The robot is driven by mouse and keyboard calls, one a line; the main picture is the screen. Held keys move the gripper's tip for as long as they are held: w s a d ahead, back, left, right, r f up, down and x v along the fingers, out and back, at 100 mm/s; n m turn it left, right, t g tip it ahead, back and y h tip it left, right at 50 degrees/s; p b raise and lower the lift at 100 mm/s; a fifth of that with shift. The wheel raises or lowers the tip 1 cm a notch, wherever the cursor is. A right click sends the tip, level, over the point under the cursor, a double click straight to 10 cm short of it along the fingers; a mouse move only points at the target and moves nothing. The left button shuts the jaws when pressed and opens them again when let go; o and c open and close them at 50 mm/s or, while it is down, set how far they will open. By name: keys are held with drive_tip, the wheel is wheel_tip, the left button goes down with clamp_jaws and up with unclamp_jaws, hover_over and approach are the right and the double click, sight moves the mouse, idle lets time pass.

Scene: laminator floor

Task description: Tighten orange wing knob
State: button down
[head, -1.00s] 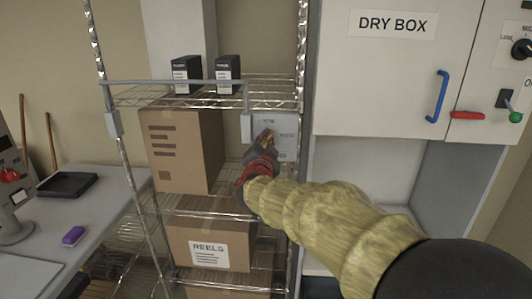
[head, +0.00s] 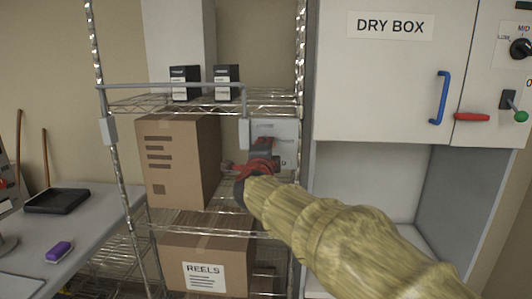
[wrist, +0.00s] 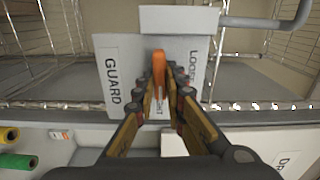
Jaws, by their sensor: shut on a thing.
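The orange wing knob (wrist: 159,62) stands in front of a pale plate in the wrist view. The plate (wrist: 118,52) carries the words GUARD and a partly hidden word starting with LOC. My gripper (wrist: 161,90) has its two fingers closed around the knob, one on each side. In the head view my gripper (head: 262,152) is at the plate (head: 286,130) by the right post of the wire rack, and it hides the knob there.
A grey bar (head: 170,85) runs across the rack front. A large carton (head: 180,165) stands left of my gripper, with a REELS carton (head: 205,262) below. The dry box (head: 385,80), with a blue handle (head: 440,97), stands to the right.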

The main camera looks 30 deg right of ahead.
drive_tip(key=shift+m, duration=0.4)
drive_tip(key=c, duration=1.8)
unclamp_jaws()
drive_tip(key=shift+c, duration=0.2)
drive_tip(key=shift+s, duration=0.1)
drive_tip(key=v, duration=1.2)
